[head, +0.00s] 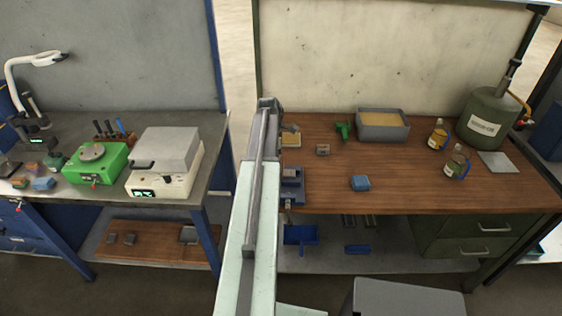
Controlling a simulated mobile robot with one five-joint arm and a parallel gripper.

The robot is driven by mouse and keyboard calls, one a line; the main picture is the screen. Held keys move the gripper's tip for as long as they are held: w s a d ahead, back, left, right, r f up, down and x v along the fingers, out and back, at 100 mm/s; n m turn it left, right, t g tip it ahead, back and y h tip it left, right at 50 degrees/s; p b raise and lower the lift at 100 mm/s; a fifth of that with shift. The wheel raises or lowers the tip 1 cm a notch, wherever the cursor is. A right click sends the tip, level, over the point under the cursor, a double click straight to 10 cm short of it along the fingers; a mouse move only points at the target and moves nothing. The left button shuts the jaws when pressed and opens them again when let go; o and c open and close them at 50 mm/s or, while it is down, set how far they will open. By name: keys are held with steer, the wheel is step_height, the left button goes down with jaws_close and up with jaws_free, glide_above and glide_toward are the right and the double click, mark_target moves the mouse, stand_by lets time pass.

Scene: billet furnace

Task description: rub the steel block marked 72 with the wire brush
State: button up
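A small grey-brown block (322,150) lies on the brown wooden bench top (430,195), right of my pale green column. Its marking is too small to read, so I cannot tell if it is the one marked 72. Two small grey blocks lie on the board under the left bench, a left one (112,238) and a right one (130,239); any marks on them are unreadable. I cannot make out a wire brush for certain. My column hides part of the wooden bench's left end. My gripper is not in view.
The wooden bench also holds a grey sand-coloured-filled tray (383,125), a green tool (343,130), a blue block-like item (360,183), two jugs and a large green can (486,118). A grey-topped bench (210,150) with a green device (95,163) stands left.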

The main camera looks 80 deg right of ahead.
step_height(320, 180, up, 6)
steer(key=p, duration=0.6)
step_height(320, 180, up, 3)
steer(key=p, duration=0.3)
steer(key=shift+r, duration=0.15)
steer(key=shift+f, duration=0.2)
